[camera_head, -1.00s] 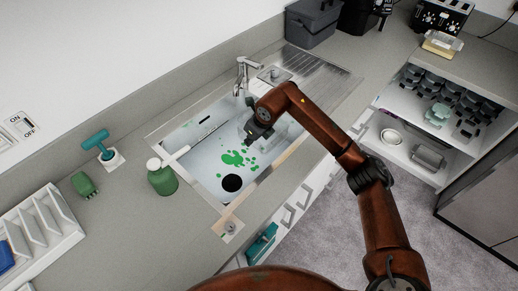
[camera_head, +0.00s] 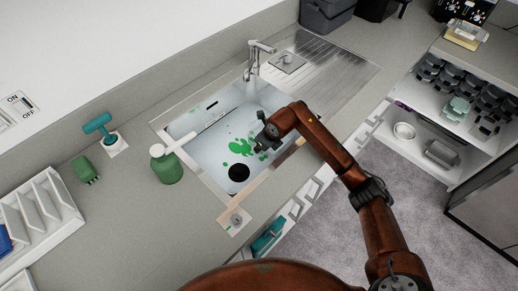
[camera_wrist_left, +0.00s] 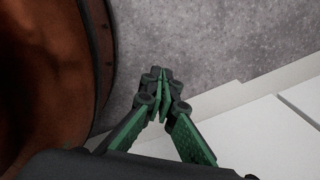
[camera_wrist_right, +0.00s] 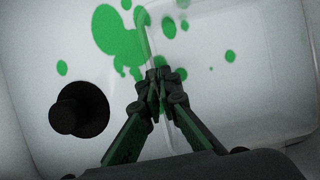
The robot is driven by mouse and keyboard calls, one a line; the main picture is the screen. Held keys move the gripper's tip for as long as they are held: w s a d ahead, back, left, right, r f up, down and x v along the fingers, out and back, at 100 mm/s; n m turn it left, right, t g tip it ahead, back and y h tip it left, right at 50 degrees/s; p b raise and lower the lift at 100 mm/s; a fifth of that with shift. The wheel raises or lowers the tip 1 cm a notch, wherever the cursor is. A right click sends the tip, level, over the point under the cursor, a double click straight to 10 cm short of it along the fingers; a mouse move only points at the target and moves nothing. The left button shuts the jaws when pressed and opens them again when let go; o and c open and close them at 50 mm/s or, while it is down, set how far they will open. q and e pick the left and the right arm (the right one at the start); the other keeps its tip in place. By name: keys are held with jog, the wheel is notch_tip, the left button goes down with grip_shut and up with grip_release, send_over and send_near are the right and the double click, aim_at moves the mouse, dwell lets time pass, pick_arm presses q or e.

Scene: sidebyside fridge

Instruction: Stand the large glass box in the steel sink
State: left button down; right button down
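The steel sink (camera_head: 215,113) is set in the counter, with green blotches and a dark round drain (camera_head: 238,172) on its floor. The large glass box (camera_wrist_right: 275,95) is clear and hard to make out in the head view. In the right wrist view it fills the right side, over the sink floor. My right gripper (camera_head: 266,134) is over the sink; in the right wrist view its fingertips (camera_wrist_right: 158,82) close on what looks like the box's near-side wall. Whether the box's base touches the sink floor cannot be told. My left gripper (camera_wrist_left: 158,82) is shut and empty, above the floor.
A tap (camera_head: 256,55) and ribbed drainer (camera_head: 335,60) adjoin the sink. A green bottle (camera_head: 167,168) with a pale top stands at its left rim.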

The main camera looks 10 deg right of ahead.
jog(key=shift+w+f, duration=0.1)
jog(key=shift+f, duration=0.15)
jog(key=c, duration=2.2)
grip_release()
pick_arm(q)
jog(key=shift+s, duration=0.6)
pick_arm(e)
jog(key=shift+o, duration=0.2)
